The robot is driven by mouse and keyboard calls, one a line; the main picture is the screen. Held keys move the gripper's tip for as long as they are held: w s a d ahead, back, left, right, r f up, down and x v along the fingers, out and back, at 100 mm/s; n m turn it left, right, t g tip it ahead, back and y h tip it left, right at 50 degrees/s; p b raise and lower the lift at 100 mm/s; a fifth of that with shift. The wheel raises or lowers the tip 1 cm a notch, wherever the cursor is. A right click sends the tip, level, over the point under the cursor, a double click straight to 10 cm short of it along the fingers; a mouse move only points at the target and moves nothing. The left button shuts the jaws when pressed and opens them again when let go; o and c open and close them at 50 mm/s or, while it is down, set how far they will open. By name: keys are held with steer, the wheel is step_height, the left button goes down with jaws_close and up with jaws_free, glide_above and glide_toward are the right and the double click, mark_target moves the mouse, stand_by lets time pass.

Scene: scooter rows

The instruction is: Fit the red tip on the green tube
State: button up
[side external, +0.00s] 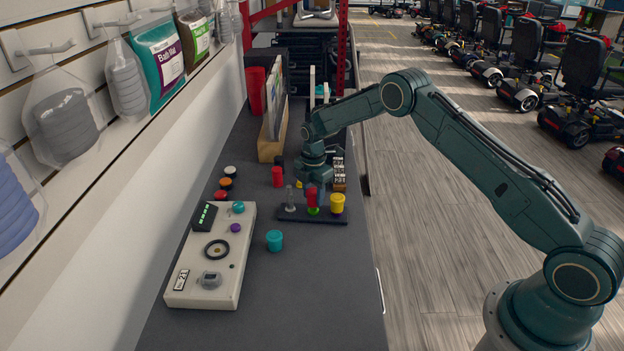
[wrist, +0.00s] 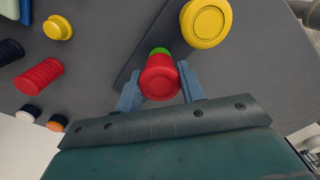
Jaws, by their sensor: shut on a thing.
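My gripper (side external: 313,182) points down over the small dark rack (side external: 300,217) and is shut on the red tip (side external: 312,195). In the wrist view the red tip (wrist: 159,82) sits between the two blue-grey fingers (wrist: 158,88). The green tube (side external: 313,211) stands in the rack directly under the red tip. In the wrist view a sliver of the green tube (wrist: 159,50) shows past the tip's edge; the rest is hidden. I cannot tell whether the tip is seated on the tube or just above it.
A yellow-topped piece (side external: 337,203) stands close to the right on the rack, and a grey tube (side external: 290,198) to the left. Another red cylinder (side external: 277,176) stands behind. A white control panel (side external: 212,262) and teal cap (side external: 275,240) are nearer. The bench front is clear.

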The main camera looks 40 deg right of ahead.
steer(key=shift+f, duration=0.1)
stand_by(0.3)
steer(key=o, duration=1.1)
steer(key=shift+c, duration=0.2)
steer(key=shift+o, duration=0.4)
steer(key=o, duration=0.3)
steer(key=shift+r, duration=3)
